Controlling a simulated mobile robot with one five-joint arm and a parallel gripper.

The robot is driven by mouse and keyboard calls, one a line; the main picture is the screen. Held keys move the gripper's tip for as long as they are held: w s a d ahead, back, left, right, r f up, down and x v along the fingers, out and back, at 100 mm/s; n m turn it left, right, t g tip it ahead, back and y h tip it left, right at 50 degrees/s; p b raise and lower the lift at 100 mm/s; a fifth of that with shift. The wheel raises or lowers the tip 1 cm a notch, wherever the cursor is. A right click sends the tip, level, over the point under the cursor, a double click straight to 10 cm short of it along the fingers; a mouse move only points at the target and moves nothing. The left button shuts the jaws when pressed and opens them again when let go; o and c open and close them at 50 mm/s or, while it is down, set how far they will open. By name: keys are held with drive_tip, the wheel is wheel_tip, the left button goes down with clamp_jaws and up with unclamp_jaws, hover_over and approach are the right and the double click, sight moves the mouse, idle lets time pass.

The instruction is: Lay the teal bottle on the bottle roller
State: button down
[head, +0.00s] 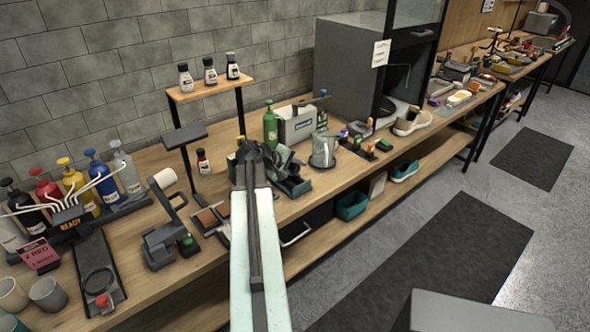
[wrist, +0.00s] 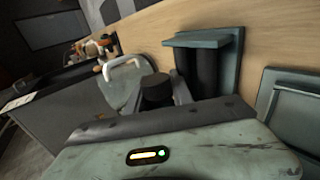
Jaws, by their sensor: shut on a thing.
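My gripper (head: 262,152) is over the middle of the bench in the head view, seen from behind along my pale arm. In the wrist view a dark round cap (wrist: 157,90) sits between my jaws; I take it as the end of the teal bottle, whose body is hidden. The jaws are shut on it. What looks like the bottle roller (head: 293,188) is just right of my gripper, partly covered by it. In the wrist view its likely teal-grey frame with dark cylinders (wrist: 206,65) stands just beyond the cap. I cannot tell whether they touch.
A green bottle (head: 270,128) and a grey box (head: 297,127) stand behind my gripper. A glass jug (head: 323,152) is to the right. A small shelf (head: 210,89) holds 3 little bottles. Several coloured bottles stand in a rack at left. A dark clamp-like device (head: 165,243) is nearer.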

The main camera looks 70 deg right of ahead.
sight(299, 178)
drive_tip(key=c, duration=1.3)
unclamp_jaws()
drive_tip(key=f, duration=0.1)
drive_tip(key=a+f+y, duration=0.1)
drive_tip(key=f, duration=0.1)
drive_tip(key=shift+s+a+m, duration=0.2)
drive_tip(key=shift+m, duration=0.1)
drive_tip(key=shift+o, duration=1.3)
drive_tip(key=shift+s+d+f, duration=0.2)
drive_tip(key=shift+d+f, duration=0.1)
drive_tip(key=shift+d, duration=0.05)
drive_tip(key=r+p, duration=0.2)
drive_tip(key=a+r+p, duration=0.1)
drive_tip(key=p, duration=0.1)
drive_tip(key=shift+w+r, duration=0.3)
drive_tip(key=shift+r, duration=0.05)
drive_tip(key=shift+h, duration=0.3)
drive_tip(key=p+v, duration=0.2)
drive_tip(key=v, duration=0.3)
drive_tip(key=shift+r, duration=0.15)
drive_tip(key=shift+d, duration=0.3)
drive_tip(key=shift+w+a+r, duration=0.1)
drive_tip(key=shift+a+r, duration=0.1)
drive_tip(key=shift+d+f, duration=0.1)
drive_tip(key=shift+d, duration=0.1)
